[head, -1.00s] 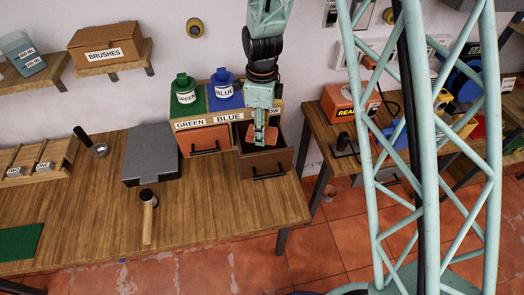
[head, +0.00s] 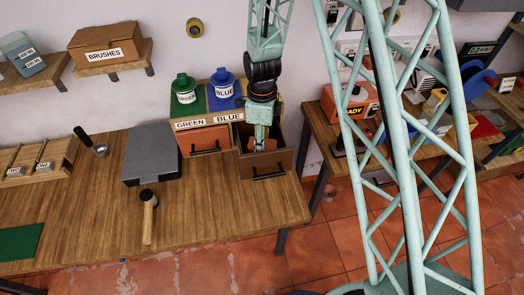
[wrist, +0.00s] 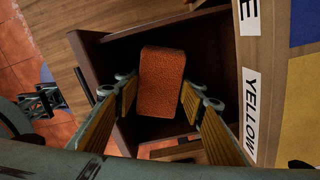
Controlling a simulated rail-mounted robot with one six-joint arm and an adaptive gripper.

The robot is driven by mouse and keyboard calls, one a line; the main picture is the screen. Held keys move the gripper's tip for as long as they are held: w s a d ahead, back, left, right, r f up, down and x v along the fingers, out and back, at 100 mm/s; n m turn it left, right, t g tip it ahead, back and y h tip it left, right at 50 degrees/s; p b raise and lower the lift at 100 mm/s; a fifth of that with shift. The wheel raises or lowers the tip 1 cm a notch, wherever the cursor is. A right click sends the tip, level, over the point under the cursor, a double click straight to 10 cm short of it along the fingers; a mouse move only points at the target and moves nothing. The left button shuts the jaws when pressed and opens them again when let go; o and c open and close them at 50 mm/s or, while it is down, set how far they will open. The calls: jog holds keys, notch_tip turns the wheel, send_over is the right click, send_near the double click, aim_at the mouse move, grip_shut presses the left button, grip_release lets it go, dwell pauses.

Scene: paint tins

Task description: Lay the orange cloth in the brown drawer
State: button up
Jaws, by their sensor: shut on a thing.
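The brown drawer (head: 266,164) is pulled open at the right end of the bench in the head view. In the wrist view its dark inside (wrist: 213,70) lies below my gripper. The orange cloth (wrist: 162,75) looks like a thick folded block and is held between my gripper's two fingers (wrist: 158,100). In the head view my gripper (head: 262,146) reaches down into the drawer opening, and the cloth is mostly hidden there. I cannot tell whether the cloth touches the drawer floor.
An orange-fronted drawer (head: 207,141) is shut just left of the open one. Green (head: 186,90) and blue (head: 224,92) tins stand on the cabinet behind. A grey case (head: 152,155) and a mallet (head: 148,215) lie on the bench to the left. The bench front is clear.

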jog(key=shift+f, duration=0.1)
jog(key=shift+f, duration=2.05)
jog(key=shift+f, duration=0.15)
jog(key=o, duration=0.5)
jog(key=shift+o, duration=0.5)
jog(key=shift+r, duration=6.15)
